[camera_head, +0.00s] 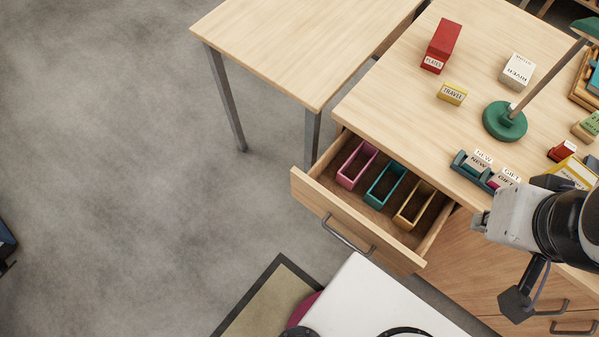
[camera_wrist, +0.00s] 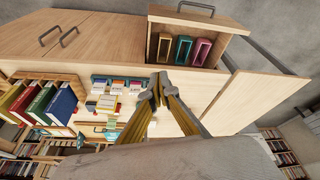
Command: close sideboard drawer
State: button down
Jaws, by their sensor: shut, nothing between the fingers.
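The sideboard drawer (camera_head: 323,199) is pulled out at the sideboard's left end in the head view, with a dark bar handle (camera_head: 348,234) on its front. Inside it are pink (camera_head: 357,165), teal (camera_head: 385,185) and yellow (camera_head: 414,205) open bins. The wrist view shows the drawer (camera_wrist: 226,21) at the top, upside down, with its handle (camera_wrist: 196,8) at the picture's top edge. My gripper (camera_wrist: 158,80) is shut and empty, apart from the drawer. In the head view my wrist is right of the drawer; the fingertips are not clearly visible there.
The sideboard top (camera_head: 385,105) holds a green lamp (camera_head: 505,121), a red box (camera_head: 441,46), a yellow TRAVEL block (camera_head: 452,94), a white block (camera_head: 518,70) and a card holder (camera_head: 472,172). A side table (camera_head: 300,40) adjoins at left. Floor left of the drawer is clear.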

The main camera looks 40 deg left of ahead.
jog(key=s+a+f+n, duration=0.3)
jog(key=a+f+n, duration=0.5)
jog(key=a+n, duration=0.2)
jog(key=s+a+f+n, duration=0.4)
jog(key=a+f+n, duration=0.5)
jog(key=a+n, duration=0.2)
jog(key=s+a+f+n+t+h, duration=0.1)
jog(key=s+a+f+n, duration=0.2)
jog(key=a+f+n, duration=0.5)
jog(key=a+n, duration=0.2)
jog(key=n, duration=0.1)
jog(key=shift+s+a+f, duration=0.25)
jog(key=shift+s+f, duration=0.1)
jog(key=shift+s, duration=0.05)
jog(key=shift+f, duration=0.1)
send_over(305, 196)
jog(key=s, duration=0.2)
notch_tip(305, 196, down, 9)
jog(key=shift+s, duration=0.2)
jog(key=shift+w, duration=0.1)
dwell(0.4)
